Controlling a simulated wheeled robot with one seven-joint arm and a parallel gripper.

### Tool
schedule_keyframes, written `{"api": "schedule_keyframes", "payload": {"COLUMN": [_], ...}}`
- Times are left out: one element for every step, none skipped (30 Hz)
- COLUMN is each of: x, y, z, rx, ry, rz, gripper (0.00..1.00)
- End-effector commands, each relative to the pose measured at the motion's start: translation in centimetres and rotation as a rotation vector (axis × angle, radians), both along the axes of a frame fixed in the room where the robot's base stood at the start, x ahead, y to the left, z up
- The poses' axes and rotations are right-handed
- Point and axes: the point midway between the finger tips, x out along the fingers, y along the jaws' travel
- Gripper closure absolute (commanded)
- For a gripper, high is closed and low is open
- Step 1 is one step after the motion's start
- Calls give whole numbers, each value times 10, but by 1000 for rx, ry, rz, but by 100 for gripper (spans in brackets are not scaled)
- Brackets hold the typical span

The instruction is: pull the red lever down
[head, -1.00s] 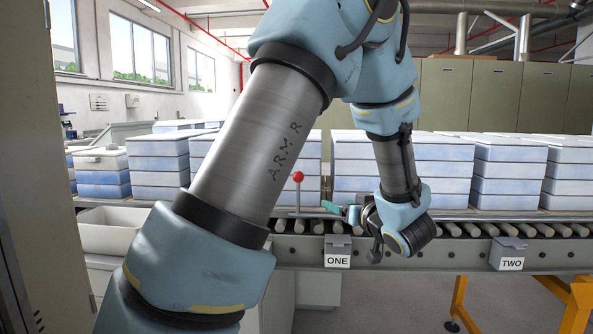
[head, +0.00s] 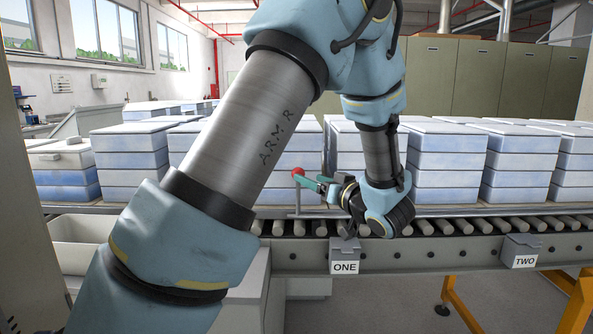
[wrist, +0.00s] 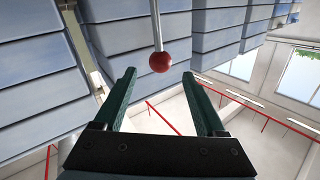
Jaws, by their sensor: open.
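In the wrist view my gripper (wrist: 159,76) has one finger on each side of the knob's line. The knob appears just beyond or level with the fingertips, and I see no contact. Nothing is between the fingers.
A roller conveyor (head: 400,240) runs across, with grey boxes labelled ONE (head: 345,256) and TWO (head: 521,250) on its front. Stacked blue-white boxes (head: 440,165) stand close behind the lever. A yellow support leg (head: 465,308) stands at the lower right.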

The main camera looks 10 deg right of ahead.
Motion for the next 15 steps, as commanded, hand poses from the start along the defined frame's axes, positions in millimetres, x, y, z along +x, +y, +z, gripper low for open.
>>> {"api": "schedule_keyframes", "payload": {"x": [10, 15, 22, 27, 32, 38, 42, 45, 50, 52, 55, 58, 59, 61, 62], "y": [6, 8, 11, 13, 15, 17, 19, 21, 22, 24, 25, 25, 26, 26, 27], "z": [3, 2, 2, 3, 3, 2, 2, 2, 2, 2, 1, 1, 1, 1, 0], "rx": [2, 2, 1, 1, 0, 1, 1, 2, 1, 1, 1, 0, 0, 0, 0], "ry": [1, 1, 0, 1, -1, 1, 1, 0, 0, 0, 0, 0, 0, 0, 1], "rz": [6, 4, 5, 4, 3, 4, 3, 3, 3, 3, 2, 1, 1, 0, 0], "gripper": [27, 27, 27, 27, 27, 27, 27, 27, 27, 27, 27, 27, 27, 27, 27]}}
